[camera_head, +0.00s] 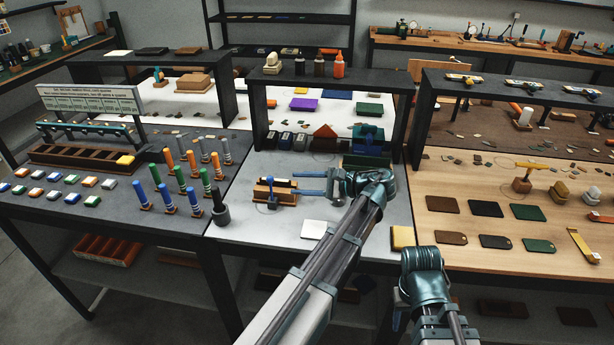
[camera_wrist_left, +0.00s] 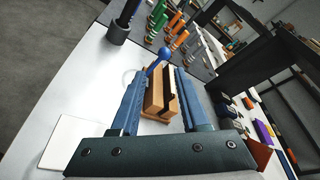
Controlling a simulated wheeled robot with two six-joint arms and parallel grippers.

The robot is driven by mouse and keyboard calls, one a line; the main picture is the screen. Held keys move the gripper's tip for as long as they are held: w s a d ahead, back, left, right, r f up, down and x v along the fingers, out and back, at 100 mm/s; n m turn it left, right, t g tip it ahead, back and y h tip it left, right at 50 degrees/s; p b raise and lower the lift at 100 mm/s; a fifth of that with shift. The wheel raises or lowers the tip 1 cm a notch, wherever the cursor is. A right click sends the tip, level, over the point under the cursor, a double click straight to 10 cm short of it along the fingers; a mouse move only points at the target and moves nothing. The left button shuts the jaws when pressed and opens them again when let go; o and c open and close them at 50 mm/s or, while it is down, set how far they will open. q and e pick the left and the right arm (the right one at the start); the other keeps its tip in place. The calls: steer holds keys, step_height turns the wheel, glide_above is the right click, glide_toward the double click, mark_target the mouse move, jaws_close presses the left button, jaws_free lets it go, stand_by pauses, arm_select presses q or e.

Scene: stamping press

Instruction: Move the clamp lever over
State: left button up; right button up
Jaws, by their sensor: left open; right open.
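The clamp is a small wooden block (camera_head: 283,197) with a dark slot on top, on the grey middle table. Its lever (camera_head: 269,186) is blue with a round knob and stands up at the block's left end. In the left wrist view the blue knob (camera_wrist_left: 164,53) and the block (camera_wrist_left: 157,102) show between my fingers. My left gripper (camera_head: 298,184) is open, with its blue fingers pointing left at the clamp. No finger is seen closed on the lever. My right gripper (camera_head: 398,318) is low at the table's front, its fingers mostly hidden.
A black cylinder holder (camera_head: 220,212) stands left of the clamp. A white pad (camera_head: 314,229) lies in front of it and a yellow block (camera_head: 402,238) lies to the right. A dark shelf frame (camera_head: 330,80) rises behind. Colored pegs (camera_head: 181,180) stand on the left table.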

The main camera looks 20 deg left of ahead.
mark_target(273, 180)
arm_select(q)
steer(key=shift+w+a+r, duration=0.15)
steer(key=shift+a+r, duration=0.1)
steer(key=shift+r, duration=0.05)
steer(key=shift+a, duration=0.1)
steer(key=b+x, duration=0.2)
steer(key=x, duration=0.5)
steer(key=shift+a+f, duration=0.15)
steer(key=shift+a, duration=0.1)
steer(key=shift+c, duration=0.7)
jaws_close()
